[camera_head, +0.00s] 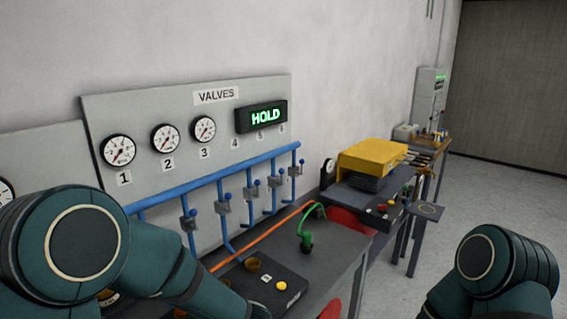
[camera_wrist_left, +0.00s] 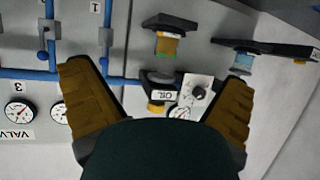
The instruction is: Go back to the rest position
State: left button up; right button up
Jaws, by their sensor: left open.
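My left gripper (camera_wrist_left: 158,75) is in the left wrist view. Its two brown-padded fingers are wide apart with nothing between the pads. Beyond them, seen upside down, are a small OIL label (camera_wrist_left: 164,96), a black knob (camera_wrist_left: 198,93) and a blue pipe (camera_wrist_left: 125,82). No contact with these is visible. In the head view my left arm (camera_head: 150,255) crosses the lower left, and its gripper is out of the picture. My right arm (camera_head: 490,270) shows at the lower right, and its gripper is not visible.
A VALVES panel (camera_head: 265,90) with gauges and a lit HOLD display (camera_head: 265,116) stands behind blue pipes (camera_head: 215,177). The bench (camera_head: 345,250) carries a black button box (camera_head: 262,290) and a green fitting (camera_head: 306,240). A yellow-topped machine (camera_head: 370,155) stands farther back. Open floor (camera_head: 480,190) lies right.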

pick_arm(q)
jog(key=d+f+m+h, duration=0.1)
jog(key=f+m+h, duration=0.1)
jog(key=f, duration=0.2)
jog(key=w+d+f+m+t+h, duration=0.1)
jog(key=f+h, duration=0.2)
jog(key=f, duration=0.2)
jog(key=w+d+f+m+t+h, duration=0.1)
jog(key=f+m+h, duration=0.1)
jog(key=f, duration=0.3)
jog(key=shift+d+m+h, duration=0.3)
jog(key=shift+d+h, duration=0.1)
jog(key=shift+h, duration=0.3)
jog(key=s+d+f+m+g+h+b, duration=0.2)
jog(key=s+d+f+g+h, duration=0.1)
jog(key=s+f, duration=0.4)
jog(key=s+d+f+m+g+h+b, duration=0.2)
jog(key=s+d+f+m+g+h, duration=0.1)
jog(key=s+f, duration=0.5)
jog(key=shift+d+h+b, duration=0.3)
jog(key=shift+d+h, duration=0.25)
jog(key=shift+h, duration=0.25)
pick_arm(e)
jog(key=f, duration=0.3)
jog(key=a+f, duration=0.1)
jog(key=f, duration=0.1)
jog(key=shift+s, duration=0.2)
